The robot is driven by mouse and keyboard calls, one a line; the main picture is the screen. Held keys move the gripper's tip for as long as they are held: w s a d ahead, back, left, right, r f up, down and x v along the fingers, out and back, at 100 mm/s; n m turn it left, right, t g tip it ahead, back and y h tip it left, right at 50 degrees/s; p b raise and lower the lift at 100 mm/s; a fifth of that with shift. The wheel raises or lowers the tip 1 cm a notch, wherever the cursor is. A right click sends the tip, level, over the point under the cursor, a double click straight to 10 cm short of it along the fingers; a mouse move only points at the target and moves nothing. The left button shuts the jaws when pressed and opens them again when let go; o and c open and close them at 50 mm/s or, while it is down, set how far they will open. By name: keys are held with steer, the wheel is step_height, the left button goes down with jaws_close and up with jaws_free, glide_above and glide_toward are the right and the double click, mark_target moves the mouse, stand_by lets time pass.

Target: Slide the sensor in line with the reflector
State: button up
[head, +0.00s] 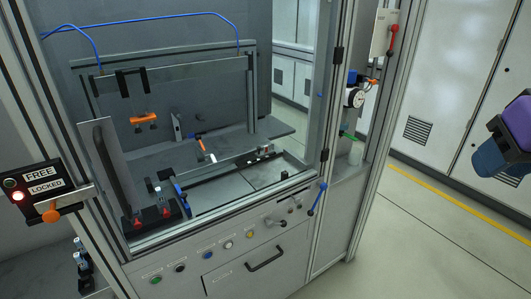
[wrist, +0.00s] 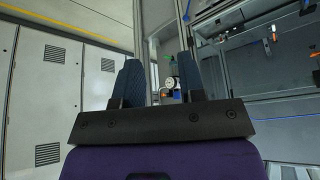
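My gripper (head: 488,160) is at the far right of the head view, outside the machine frame and well away from its inside. In the wrist view my gripper (wrist: 158,75) shows two blue fingers standing apart with nothing between them. Inside the machine, a small grey upright plate (head: 176,127) stands near an orange-handled part (head: 200,146). An orange clamp-like piece (head: 144,119) hangs from a dark bracket at the upper left. I cannot tell for certain which of these parts is the sensor and which the reflector.
The sign box (head: 38,187) has its red lamp lit beside LOCKED. A black handle (head: 105,150) stands at the opening's left side. Buttons and a drawer handle (head: 266,260) are on the front panel. A gauge (head: 354,97) and red lever (head: 392,42) sit on the right. The right floor is clear.

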steer(key=o, duration=0.3)
steer(key=shift+w, duration=0.15)
steer(key=w+a+f+n+t, duration=0.1)
steer(key=w+f+n, duration=0.2)
steer(key=w+f, duration=0.5)
steer(key=w+f+n+t+y, duration=0.1)
steer(key=w+f+n, duration=0.25)
steer(key=w, duration=0.75)
steer(key=w+a+f+n+t, duration=0.1)
steer(key=w+f+n, duration=0.1)
steer(key=w+f, duration=0.6)
steer(key=n+t+y, duration=0.1)
steer(key=t+y, duration=0.6)
steer(key=y, duration=0.2)
glide_toward(298, 201)
steer(key=x, duration=1)
steer(key=shift+w, duration=0.2)
